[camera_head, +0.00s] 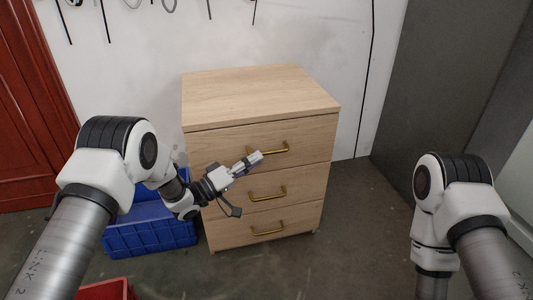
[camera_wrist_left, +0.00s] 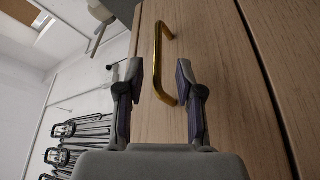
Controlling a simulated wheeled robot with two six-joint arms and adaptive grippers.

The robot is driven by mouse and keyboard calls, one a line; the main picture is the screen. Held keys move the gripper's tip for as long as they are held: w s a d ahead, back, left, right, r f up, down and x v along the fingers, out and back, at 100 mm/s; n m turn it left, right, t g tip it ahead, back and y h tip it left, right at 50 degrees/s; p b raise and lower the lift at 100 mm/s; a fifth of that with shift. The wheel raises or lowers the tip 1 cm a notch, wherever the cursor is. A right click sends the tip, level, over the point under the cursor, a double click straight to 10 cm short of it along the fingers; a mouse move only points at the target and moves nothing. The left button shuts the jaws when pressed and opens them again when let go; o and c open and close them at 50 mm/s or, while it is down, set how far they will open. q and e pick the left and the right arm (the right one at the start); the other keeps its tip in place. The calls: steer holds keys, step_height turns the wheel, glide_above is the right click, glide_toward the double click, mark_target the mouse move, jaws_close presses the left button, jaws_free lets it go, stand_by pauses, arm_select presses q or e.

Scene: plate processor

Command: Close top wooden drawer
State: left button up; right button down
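The light wooden cabinet (camera_head: 262,92) has three stacked drawers with brass handles. The top wooden drawer (camera_head: 215,145) looks nearly flush with the cabinet in the head view; I cannot tell whether a small gap is left. Its brass handle (camera_head: 280,149) is partly behind my left gripper (camera_head: 256,157). In the left wrist view, my left gripper (camera_wrist_left: 160,78) is open, its two fingers apart, with the handle (camera_wrist_left: 156,60) showing between and beyond the tips. I cannot tell whether they touch. My right arm is at the right; its gripper is out of view.
The middle drawer (camera_head: 235,197) and bottom drawer (camera_head: 225,236) look shut. A blue crate (camera_head: 150,240) stands on the floor left of the cabinet, and a red bin (camera_head: 105,290) is at the bottom edge. The floor right of the cabinet is clear.

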arm_select(q)
steer(key=v, duration=0.6)
steer(key=shift+s+a+f, duration=0.1)
steer(key=shift+s, duration=0.05)
